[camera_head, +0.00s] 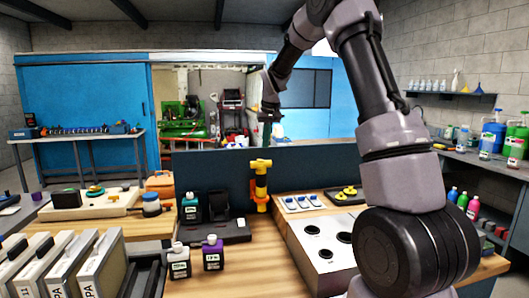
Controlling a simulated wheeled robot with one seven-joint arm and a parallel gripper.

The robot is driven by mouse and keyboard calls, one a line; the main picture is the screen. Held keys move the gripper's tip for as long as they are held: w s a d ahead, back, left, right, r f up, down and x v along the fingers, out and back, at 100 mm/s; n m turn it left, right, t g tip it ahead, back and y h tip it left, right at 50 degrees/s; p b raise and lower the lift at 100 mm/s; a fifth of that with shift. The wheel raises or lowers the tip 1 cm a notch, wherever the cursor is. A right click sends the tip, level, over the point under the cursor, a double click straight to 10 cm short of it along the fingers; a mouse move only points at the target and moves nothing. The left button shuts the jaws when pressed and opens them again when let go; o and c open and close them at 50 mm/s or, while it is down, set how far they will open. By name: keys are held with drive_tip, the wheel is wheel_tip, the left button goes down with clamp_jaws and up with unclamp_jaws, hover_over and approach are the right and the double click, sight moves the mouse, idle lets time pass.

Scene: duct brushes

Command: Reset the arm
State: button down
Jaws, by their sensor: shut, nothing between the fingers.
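My arm (397,150) rises from the lower right, bends at the top of the picture and comes down again to the left. My gripper (269,118) hangs at its end, pointing down near the picture's middle, above the top edge of the dark blue partition. It looks shut and holds nothing. It is apart from everything on the bench. The fingers are small and dark here.
On the wooden bench stand a yellow and orange upright fitting (260,184), a purple bottle (213,253), a white bottle (180,261), a teal bottle (191,207) and a metal box with holes (318,239). Several upright cases (102,267) fill the lower left. The partition (315,168) backs the bench.

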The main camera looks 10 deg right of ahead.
drive_tip(key=s+d+r+t, duration=0.1)
drive_tip(key=s+d+r, duration=0.2)
drive_tip(key=s+r, duration=0.95)
drive_tip(key=s+m+t+y, duration=0.1)
drive_tip(key=s+m+t, duration=0.1)
drive_tip(key=s, duration=2.5)
drive_tip(key=shift+a+f+m+t, duration=0.2)
drive_tip(key=shift+f+m+t, duration=0.2)
drive_tip(key=shift+m, duration=0.5)
drive_tip(key=shift+w, duration=0.1)
